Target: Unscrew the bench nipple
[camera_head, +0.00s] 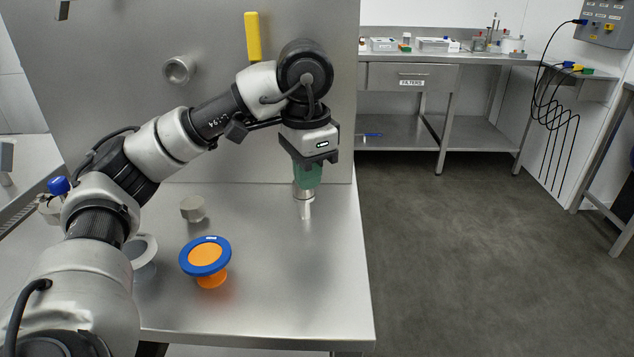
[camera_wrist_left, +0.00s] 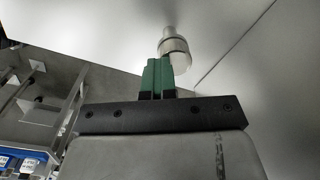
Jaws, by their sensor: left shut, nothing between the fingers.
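The bench nipple (camera_head: 305,206), a silver metal fitting, stands upright on the steel bench (camera_head: 300,290) near its right side. In the left wrist view it shows as a wider collar with a narrower stem (camera_wrist_left: 170,33). My left gripper (camera_head: 306,184) points down right over it, with green fingers closed together and nothing held. In the left wrist view the closed fingertips (camera_wrist_left: 158,62) lie beside the lower edge of the collar; whether they touch it I cannot tell. My right gripper is out of view.
A grey cap (camera_head: 193,208) and a blue and orange flanged part (camera_head: 205,256) stand on the bench to the left. A steel panel with a pipe stub (camera_head: 179,69) and yellow handle (camera_head: 253,37) rises behind. Open floor (camera_head: 450,260) lies to the right.

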